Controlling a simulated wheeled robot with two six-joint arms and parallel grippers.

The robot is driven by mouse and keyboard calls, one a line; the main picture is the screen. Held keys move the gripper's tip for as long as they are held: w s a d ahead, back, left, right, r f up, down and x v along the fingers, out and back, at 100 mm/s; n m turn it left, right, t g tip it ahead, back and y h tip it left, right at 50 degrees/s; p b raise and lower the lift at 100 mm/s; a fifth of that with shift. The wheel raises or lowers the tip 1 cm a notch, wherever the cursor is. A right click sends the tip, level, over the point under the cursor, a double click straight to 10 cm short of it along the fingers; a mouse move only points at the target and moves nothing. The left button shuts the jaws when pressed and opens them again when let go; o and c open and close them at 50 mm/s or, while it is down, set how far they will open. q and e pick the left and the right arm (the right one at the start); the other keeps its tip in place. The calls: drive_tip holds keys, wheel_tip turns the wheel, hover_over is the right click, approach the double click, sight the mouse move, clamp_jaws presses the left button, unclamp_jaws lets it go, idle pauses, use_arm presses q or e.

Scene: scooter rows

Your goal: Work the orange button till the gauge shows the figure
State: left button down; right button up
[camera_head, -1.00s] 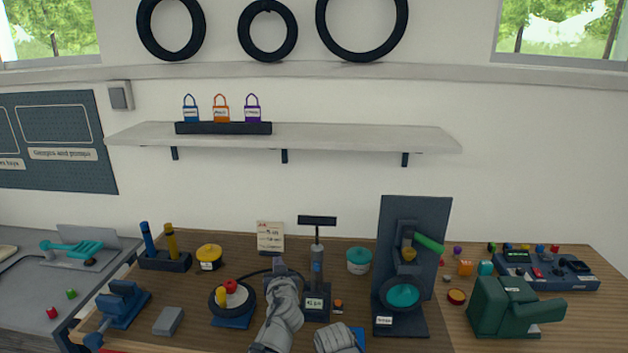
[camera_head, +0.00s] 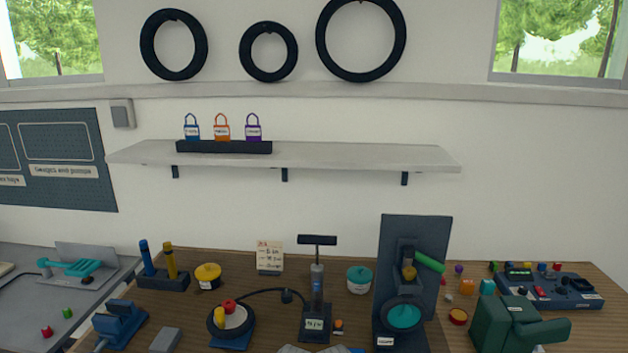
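A small orange button (camera_head: 338,324) sits on a dark block just right of the floor pump's base. The pump (camera_head: 317,285) stands upright with a black T-handle, and a small white display (camera_head: 315,324), perhaps the gauge, is on its base. Its marks are too small to read. A black hose runs from the pump to the small wheel (camera_head: 232,320) at its left. A written card (camera_head: 269,257) stands behind; its figures are not legible. Neither gripper shows clearly. A pale grey shape at the bottom edge, below the pump, is cut off, and I cannot tell what it is.
A dark upright stand with a teal disc (camera_head: 404,316) and green lever is right of the pump. A teal-lidded pot (camera_head: 359,278) stands between them. A green machine (camera_head: 520,325) and control panel (camera_head: 545,288) are at the right. A blue vise (camera_head: 120,325) is at the left.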

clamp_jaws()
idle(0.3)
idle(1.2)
